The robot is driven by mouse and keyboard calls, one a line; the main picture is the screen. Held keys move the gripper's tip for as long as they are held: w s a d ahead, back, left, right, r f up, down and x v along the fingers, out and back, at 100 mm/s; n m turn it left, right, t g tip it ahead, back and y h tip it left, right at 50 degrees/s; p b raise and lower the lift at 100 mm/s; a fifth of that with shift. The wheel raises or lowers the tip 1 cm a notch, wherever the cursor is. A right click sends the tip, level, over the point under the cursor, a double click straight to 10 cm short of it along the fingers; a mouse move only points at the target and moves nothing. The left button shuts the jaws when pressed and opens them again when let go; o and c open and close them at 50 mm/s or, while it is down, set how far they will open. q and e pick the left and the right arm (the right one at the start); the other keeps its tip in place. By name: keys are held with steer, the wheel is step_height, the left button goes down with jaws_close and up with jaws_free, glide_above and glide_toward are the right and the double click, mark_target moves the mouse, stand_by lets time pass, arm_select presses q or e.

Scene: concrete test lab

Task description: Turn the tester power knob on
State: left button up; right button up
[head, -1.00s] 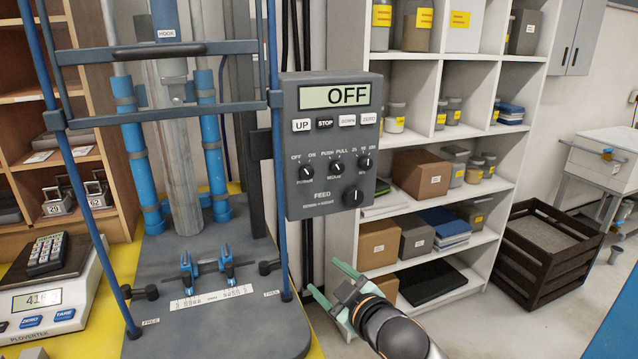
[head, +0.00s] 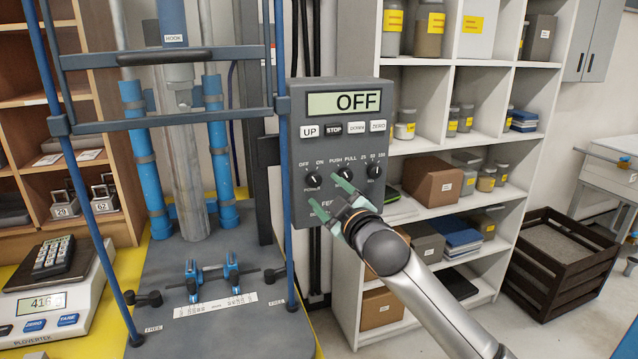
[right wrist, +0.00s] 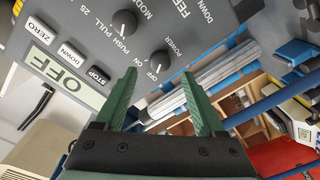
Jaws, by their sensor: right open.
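The tester's grey control box (head: 300,150) has a display (head: 345,103) reading OFF. Its power knob (head: 313,180) is a small black dial at the left of the knob row, with OFF and ON printed above it; its pointer looks turned toward OFF. The power knob also shows in the right wrist view (right wrist: 160,61), ahead of the fingers and apart from them. My right gripper (head: 328,196) has green fingers, is open and empty, and is in front of the box's lower part, hiding the feed knob. It also shows in the right wrist view (right wrist: 165,95). My left gripper is not in view.
The tester's blue rods (head: 285,190) and crossbar (head: 165,55) stand left of the box. A scale (head: 50,310) is at the lower left. White shelves (head: 450,220) with boxes and jars stand behind on the right, beside a dark crate (head: 550,270).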

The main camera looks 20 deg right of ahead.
mark_target(316, 182)
steer(key=shift+w+a, duration=0.15)
steer(key=shift+w, duration=1.05)
steer(key=shift+w+a, duration=0.1)
steer(key=shift+w, duration=1.1)
steer(key=shift+c, duration=0.3)
jaws_close()
